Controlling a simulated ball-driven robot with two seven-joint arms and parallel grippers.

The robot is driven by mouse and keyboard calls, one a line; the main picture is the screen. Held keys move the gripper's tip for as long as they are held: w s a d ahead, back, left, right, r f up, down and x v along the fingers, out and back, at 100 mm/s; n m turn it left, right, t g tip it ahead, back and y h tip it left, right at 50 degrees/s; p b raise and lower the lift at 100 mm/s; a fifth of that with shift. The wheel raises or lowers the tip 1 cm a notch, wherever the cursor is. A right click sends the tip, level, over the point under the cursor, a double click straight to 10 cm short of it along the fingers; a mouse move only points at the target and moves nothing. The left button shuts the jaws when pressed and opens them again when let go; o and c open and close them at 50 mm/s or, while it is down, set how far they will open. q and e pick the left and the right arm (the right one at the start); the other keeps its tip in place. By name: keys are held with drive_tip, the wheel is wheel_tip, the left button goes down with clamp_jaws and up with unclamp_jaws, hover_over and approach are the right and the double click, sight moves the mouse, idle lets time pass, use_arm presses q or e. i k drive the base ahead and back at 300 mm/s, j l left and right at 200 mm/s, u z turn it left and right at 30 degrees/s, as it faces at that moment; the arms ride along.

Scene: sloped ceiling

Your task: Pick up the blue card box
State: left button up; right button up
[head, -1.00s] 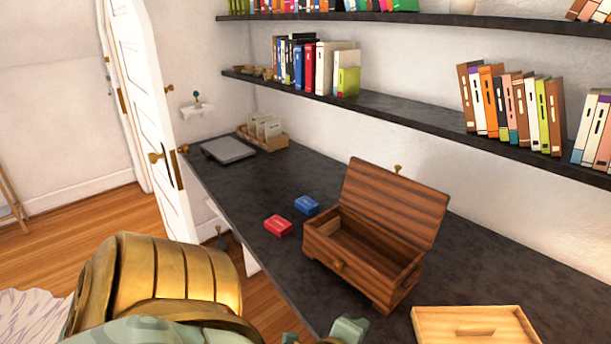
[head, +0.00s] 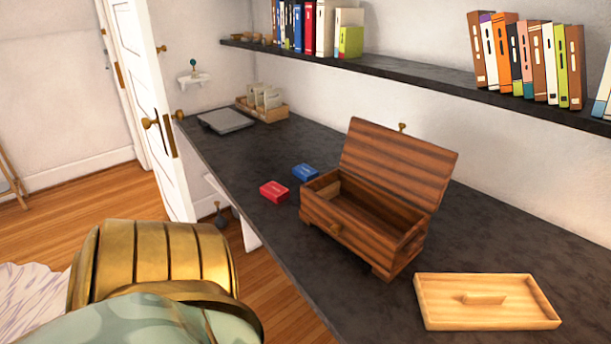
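The blue card box (head: 305,172) lies flat on the dark desk (head: 232,168), close to the left side of an open wooden chest. A red card box (head: 273,191) lies just in front of it and to its left, with a small gap between them. The blue box's top and front show; nothing covers it. A gold and green arm of mine fills the lower left of the head view, short of the desk. Neither of my grippers shows in this view.
The wooden chest (head: 378,236) stands with its lid up and looks empty. A pale wooden tray (head: 486,300) lies at the right front. A grey laptop-like slab (head: 227,121) and a card holder (head: 262,106) sit at the far end. A bookshelf (head: 420,80) runs above the desk.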

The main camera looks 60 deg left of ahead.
sight(307, 173)
drive_tip(key=j+u, duration=0.15)
drive_tip(key=u, duration=0.35)
drive_tip(key=j+u, duration=0.1)
drive_tip(key=u, duration=0.4)
drive_tip(key=i+u, duration=0.15)
drive_tip(key=u, duration=0.35)
drive_tip(key=j+u, duration=0.1)
drive_tip(key=u, duration=0.4)
drive_tip(key=i+l, duration=0.05)
